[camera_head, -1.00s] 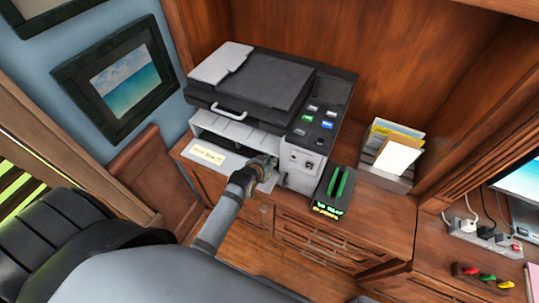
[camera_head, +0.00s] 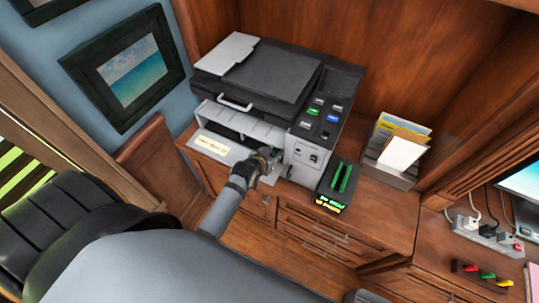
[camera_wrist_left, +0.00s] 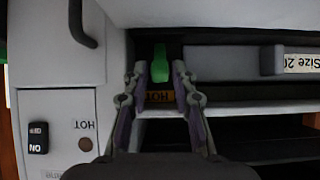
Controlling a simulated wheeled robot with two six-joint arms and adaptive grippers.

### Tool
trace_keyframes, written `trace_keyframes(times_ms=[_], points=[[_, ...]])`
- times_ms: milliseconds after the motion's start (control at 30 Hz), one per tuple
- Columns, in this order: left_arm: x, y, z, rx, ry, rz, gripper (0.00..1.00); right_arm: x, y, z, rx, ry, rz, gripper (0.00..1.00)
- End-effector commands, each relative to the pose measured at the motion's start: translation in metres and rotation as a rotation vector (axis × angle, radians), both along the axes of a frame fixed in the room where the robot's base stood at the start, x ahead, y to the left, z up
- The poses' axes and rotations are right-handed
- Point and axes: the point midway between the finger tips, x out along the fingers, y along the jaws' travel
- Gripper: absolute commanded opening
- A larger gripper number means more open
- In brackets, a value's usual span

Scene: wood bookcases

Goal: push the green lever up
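The green lever (camera_wrist_left: 160,65) shows in the left wrist view, in a dark recess of the printer above a yellowish label reading "HOT". That view looks upside down. My left gripper (camera_wrist_left: 160,80) has its two fingers apart, one on each side of the label, with the lever's green end between or just beyond their tips. I cannot tell whether they touch it. In the head view, my left gripper (camera_head: 268,158) is at the front of the grey and black printer (camera_head: 268,80), beside its control column. The lever is mostly hidden there. My right gripper is not in view.
A paper tray with a label (camera_head: 212,146) is left of the gripper. A black box with green bars (camera_head: 341,180) stands right of the printer. A paper holder (camera_head: 398,150) and a power strip (camera_head: 488,238) are farther right.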

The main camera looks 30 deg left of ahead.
Motion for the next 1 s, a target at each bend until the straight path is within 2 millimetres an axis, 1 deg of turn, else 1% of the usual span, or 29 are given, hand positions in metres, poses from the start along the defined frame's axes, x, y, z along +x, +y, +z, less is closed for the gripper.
trace_keyframes(times_ms=[300, 433, 600, 867, 933, 967, 1000], points=[[-0.061, 0.002, 0.043, 0.0, 0.0, 0.0, 0.26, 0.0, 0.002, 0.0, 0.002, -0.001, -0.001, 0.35], [-0.079, 0.003, 0.056, 0.0, -0.001, 0.0, 0.26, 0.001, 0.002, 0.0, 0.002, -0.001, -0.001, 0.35], [-0.088, 0.003, 0.064, 0.0, -0.001, 0.0, 0.26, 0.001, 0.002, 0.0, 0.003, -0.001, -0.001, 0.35], [-0.088, 0.003, 0.064, 0.0, -0.002, 0.0, 0.26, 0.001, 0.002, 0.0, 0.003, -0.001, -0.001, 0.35], [-0.088, 0.003, 0.058, -0.001, -0.011, -0.002, 0.26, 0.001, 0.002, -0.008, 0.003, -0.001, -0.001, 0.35], [-0.088, 0.002, 0.054, -0.001, -0.021, -0.004, 0.26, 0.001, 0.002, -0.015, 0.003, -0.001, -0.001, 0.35], [-0.088, 0.001, 0.045, -0.003, -0.042, -0.009, 0.26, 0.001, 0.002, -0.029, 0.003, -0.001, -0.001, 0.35]])
